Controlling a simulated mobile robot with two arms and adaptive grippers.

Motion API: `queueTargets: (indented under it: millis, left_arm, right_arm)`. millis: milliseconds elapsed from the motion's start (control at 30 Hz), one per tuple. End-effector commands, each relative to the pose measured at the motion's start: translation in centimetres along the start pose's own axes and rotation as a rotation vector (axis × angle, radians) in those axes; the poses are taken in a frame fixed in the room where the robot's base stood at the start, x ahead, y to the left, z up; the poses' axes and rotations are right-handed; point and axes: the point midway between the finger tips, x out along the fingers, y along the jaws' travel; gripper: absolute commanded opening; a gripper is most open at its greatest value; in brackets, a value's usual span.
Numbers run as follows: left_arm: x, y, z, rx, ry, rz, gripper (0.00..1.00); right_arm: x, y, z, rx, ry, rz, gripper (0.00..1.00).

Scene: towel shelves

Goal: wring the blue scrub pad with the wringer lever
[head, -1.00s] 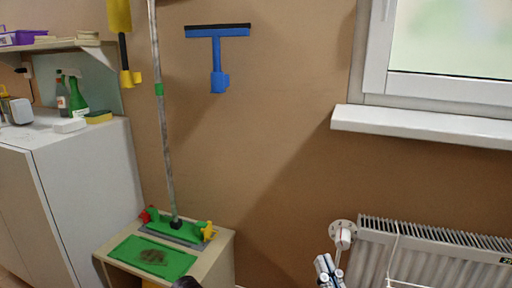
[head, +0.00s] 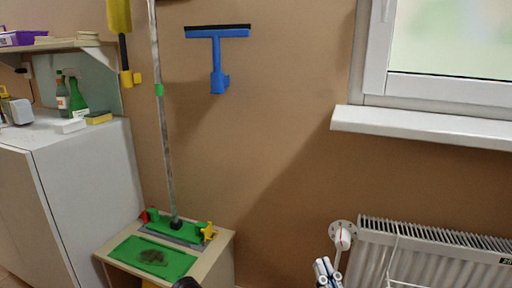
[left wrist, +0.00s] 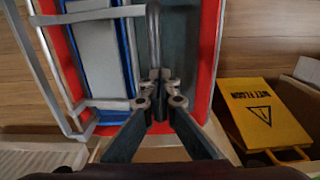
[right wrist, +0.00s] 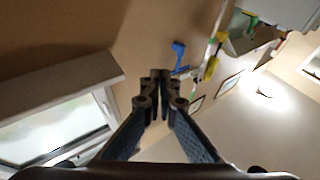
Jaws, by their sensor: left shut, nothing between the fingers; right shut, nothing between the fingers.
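In the left wrist view a red-rimmed bucket (left wrist: 211,60) holds a wringer with a grey plate (left wrist: 92,45). A flat blue piece (left wrist: 127,45) shows along that plate. I cannot tell whether it is the scrub pad or part of the wringer. A grey bar (left wrist: 153,28), which looks like the wringer lever, lies just beyond the tips of my left gripper (left wrist: 160,76). That gripper is shut and empty; whether it touches the bar is unclear. My right gripper (right wrist: 160,76) is shut and empty, pointing toward the wall, away from the bucket. The head view does not show the bucket.
A yellow wet-floor sign (left wrist: 264,112) lies right of the bucket. In the head view a low wooden stand (head: 226,246) bears a green mat (head: 135,257) and a mop head (head: 190,231). A blue squeegee (head: 217,62) hangs on the wall, with a radiator (head: 420,255) at right.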

Motion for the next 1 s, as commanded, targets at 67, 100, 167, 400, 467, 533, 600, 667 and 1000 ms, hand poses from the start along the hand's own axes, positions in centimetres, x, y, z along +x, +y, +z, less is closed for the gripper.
queueTargets:
  millis: [67, 100, 167, 400, 467, 533, 600, 667, 1000]
  left_arm:
    - [0.04, 0.02, 0.02, 0.000, 0.000, 0.000, 0.00]
    - [0.04, 0.02, 0.02, 0.000, 0.000, 0.000, 0.00]
    - [0.04, 0.02, 0.02, 0.000, -0.001, 0.000, 0.00]
    - [0.06, 0.01, 0.02, 0.000, -0.001, 0.000, 0.00]
    - [0.06, 0.01, 0.03, 0.000, -0.001, 0.000, 0.00]
    - [0.07, 0.01, 0.03, 0.000, -0.001, 0.000, 0.00]
    - [0.07, 0.01, 0.03, 0.000, -0.001, 0.000, 0.00]
    - [0.07, 0.01, 0.03, 0.000, -0.001, 0.000, 0.00]
    - [0.10, 0.01, 0.04, 0.000, -0.001, 0.000, 0.00]
  right_arm:
    - [-0.01, 0.02, 0.05, 0.000, -0.003, 0.000, 0.00]
    - [-0.01, 0.03, 0.07, -0.001, -0.004, 0.000, 0.00]
    - [-0.01, 0.03, 0.12, -0.001, -0.006, 0.001, 0.00]
    - [-0.02, 0.06, 0.38, -0.001, -0.018, 0.001, 0.00]
    - [-0.02, 0.07, 0.49, -0.001, -0.023, 0.001, 0.00]
    - [-0.03, 0.08, 0.62, -0.001, -0.028, 0.001, 0.00]
    - [-0.04, 0.08, 0.69, -0.001, -0.031, 0.002, 0.00]
    - [-0.05, 0.09, 0.73, -0.001, -0.033, 0.002, 0.00]
    - [-0.08, 0.12, 0.98, -0.002, -0.045, 0.002, 0.00]
